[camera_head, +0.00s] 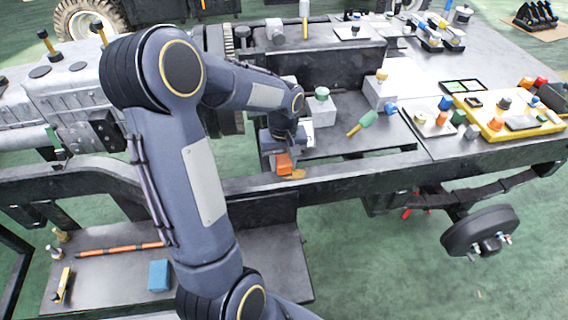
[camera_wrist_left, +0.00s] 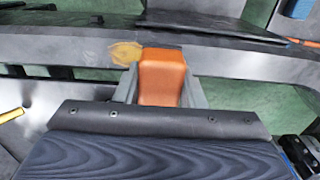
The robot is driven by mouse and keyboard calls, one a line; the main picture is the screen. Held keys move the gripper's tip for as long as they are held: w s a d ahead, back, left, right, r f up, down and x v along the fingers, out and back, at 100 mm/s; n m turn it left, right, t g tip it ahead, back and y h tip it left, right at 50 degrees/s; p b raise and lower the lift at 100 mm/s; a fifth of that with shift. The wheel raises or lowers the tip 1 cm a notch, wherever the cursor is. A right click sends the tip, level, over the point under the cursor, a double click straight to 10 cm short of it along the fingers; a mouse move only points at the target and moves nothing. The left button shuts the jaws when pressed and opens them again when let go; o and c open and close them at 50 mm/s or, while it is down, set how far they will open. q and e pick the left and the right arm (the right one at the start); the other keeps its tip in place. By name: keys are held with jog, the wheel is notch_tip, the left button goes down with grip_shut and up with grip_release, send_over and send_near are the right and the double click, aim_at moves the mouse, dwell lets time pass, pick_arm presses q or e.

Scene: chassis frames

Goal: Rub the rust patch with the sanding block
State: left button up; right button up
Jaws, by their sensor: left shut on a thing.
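The orange sanding block (camera_head: 283,164) is held in my left gripper (camera_head: 279,150), at the chassis rail. In the left wrist view the block (camera_wrist_left: 162,78) sits between the two grey fingers, its far end over the dark rail. The rust patch (camera_head: 297,174) is a yellow-brown stain on the rail, just right of and below the block in the head view. In the left wrist view the rust patch (camera_wrist_left: 125,53) lies directly left of the block's far end. I cannot tell whether the block touches the rail. My right gripper is not in view.
The dark chassis rail (camera_head: 370,165) runs across the middle. Behind it a grey plate holds a green-handled tool (camera_head: 362,123) and small blocks. A yellow tray (camera_head: 512,125) stands at the right. A lower shelf (camera_head: 210,262) carries a blue block (camera_head: 159,275) and an orange rod.

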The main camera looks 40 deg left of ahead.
aim_at(283, 158)
pick_arm(q)
jog(key=shift+r+p, duration=1.65)
jog(key=shift+r, duration=0.65)
